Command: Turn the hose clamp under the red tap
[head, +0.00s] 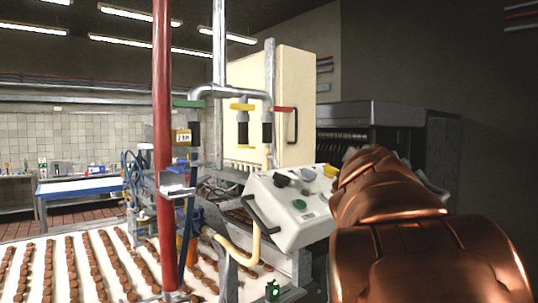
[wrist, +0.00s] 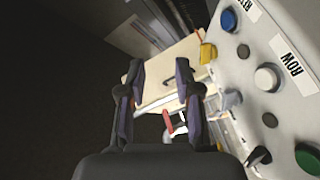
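The red tap (head: 284,109) is the rightmost of three taps on the overhead pipe, in front of the cream cabinet. A black hose end (head: 267,133) hangs below it; I cannot make out the hose clamp there. In the wrist view a small red piece (wrist: 167,118), seemingly the red tap's handle, shows between the fingers, partly hidden by my gripper. My gripper (wrist: 160,70) is open, with two dark fingers apart and nothing held. It is apart from the tap. In the head view my copper arm hides it.
The control panel (head: 290,208) with its knobs and buttons stands below the taps; it is close along the right in the wrist view (wrist: 240,52). The cream cabinet (head: 296,75) is behind. A red post (head: 162,130) and a conveyor of biscuits (head: 62,262) are to the left.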

